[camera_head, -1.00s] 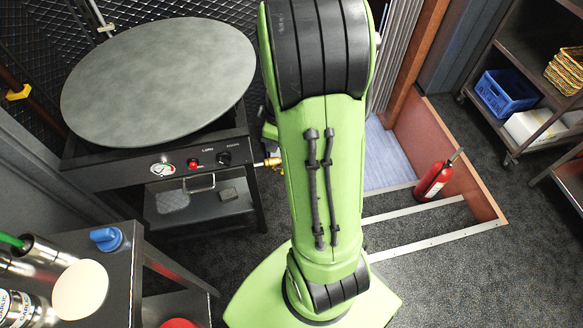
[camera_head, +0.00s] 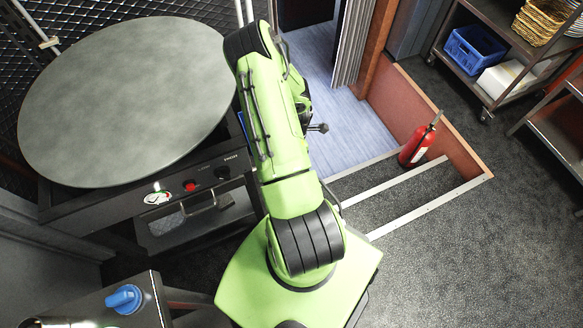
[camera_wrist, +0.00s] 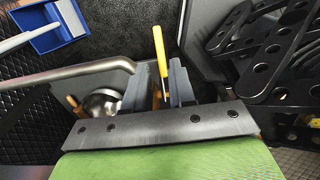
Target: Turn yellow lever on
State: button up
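The yellow lever (camera_wrist: 160,50) shows in the wrist view as a narrow upright bar. Its lower end lies in the gap between the two grey fingers of my gripper (camera_wrist: 158,88). The fingers are apart, one on each side of the lever; I cannot tell whether either touches it. In the head view my green arm covers the lever and my gripper. The large round griddle (camera_head: 125,100) stands left of my arm, with a red light and dark knobs on its front panel.
In the wrist view, a metal bar (camera_wrist: 75,74) and a rounded silver part (camera_wrist: 103,103) lie left of the fingers. Black perforated bars (camera_wrist: 270,55) fill the right, and a blue dustpan (camera_wrist: 62,27) is upper left. A red fire extinguisher (camera_head: 418,147) stands by the steps.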

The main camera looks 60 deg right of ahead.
notch_tip(320, 180, down, 10)
jog(key=b, duration=0.2)
jog(key=shift+f+b, duration=0.2)
jog(key=shift+b, duration=0.1)
grip_shut()
jog(key=shift+w, duration=0.15)
